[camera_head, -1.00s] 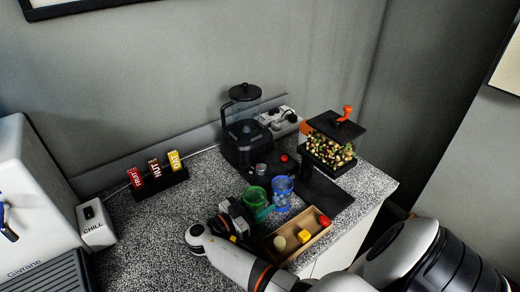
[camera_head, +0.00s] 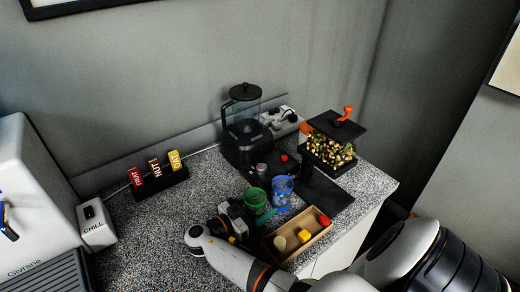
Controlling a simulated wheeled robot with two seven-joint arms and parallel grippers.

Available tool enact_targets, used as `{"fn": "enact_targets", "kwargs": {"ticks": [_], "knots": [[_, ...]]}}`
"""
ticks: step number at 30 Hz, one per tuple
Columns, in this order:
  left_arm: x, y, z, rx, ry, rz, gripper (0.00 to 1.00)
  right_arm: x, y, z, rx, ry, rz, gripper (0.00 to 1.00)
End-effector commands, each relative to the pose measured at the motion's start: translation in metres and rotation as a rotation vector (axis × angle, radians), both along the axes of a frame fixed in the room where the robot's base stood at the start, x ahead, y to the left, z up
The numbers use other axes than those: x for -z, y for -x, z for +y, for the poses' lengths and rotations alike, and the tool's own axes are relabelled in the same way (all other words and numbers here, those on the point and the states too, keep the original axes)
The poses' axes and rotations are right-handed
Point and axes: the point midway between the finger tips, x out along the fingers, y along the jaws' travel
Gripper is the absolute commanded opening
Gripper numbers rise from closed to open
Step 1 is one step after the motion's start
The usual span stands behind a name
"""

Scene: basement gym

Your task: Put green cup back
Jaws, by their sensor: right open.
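The green cup (camera_head: 255,201) stands on the speckled counter, just left of the blue cup (camera_head: 282,189). The two cups are close together; I cannot tell if they touch. My right gripper (camera_head: 241,214) is low over the counter, just left of the green cup, with its jaws open. Parts of its fingers are hard to make out against the dark wrist and the cup. A green-teal strip shows at the foot of the green cup. My left gripper is not in view.
A wooden tray (camera_head: 326,234) with small coloured pieces lies in front of the cups. A black blender (camera_head: 243,130) stands behind, and a dispenser of nuts (camera_head: 330,147) at the back right. A rack of labelled blocks (camera_head: 161,185) stands left. Bare counter (camera_head: 160,235) lies left of my arm.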

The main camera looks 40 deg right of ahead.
Motion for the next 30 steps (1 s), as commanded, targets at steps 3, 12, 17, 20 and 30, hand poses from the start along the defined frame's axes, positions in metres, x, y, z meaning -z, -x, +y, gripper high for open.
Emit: {"fn": "enact_targets", "kwargs": {"ticks": [3, 12, 17, 20, 30], "knots": [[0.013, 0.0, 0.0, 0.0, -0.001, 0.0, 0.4, 0.005, -0.003, 0.023, -0.003, -0.006, -0.003, 0.71], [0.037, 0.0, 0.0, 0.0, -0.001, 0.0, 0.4, 0.005, -0.01, 0.087, -0.003, -0.005, -0.003, 0.71], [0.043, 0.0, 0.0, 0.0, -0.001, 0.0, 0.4, 0.004, -0.012, 0.108, -0.001, -0.004, 0.0, 0.71], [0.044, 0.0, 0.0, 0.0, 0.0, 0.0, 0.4, 0.002, -0.013, 0.114, -0.001, -0.003, 0.0, 0.71], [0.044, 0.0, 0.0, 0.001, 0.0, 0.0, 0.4, 0.001, -0.013, 0.115, -0.001, -0.001, 0.0, 0.71]]}}
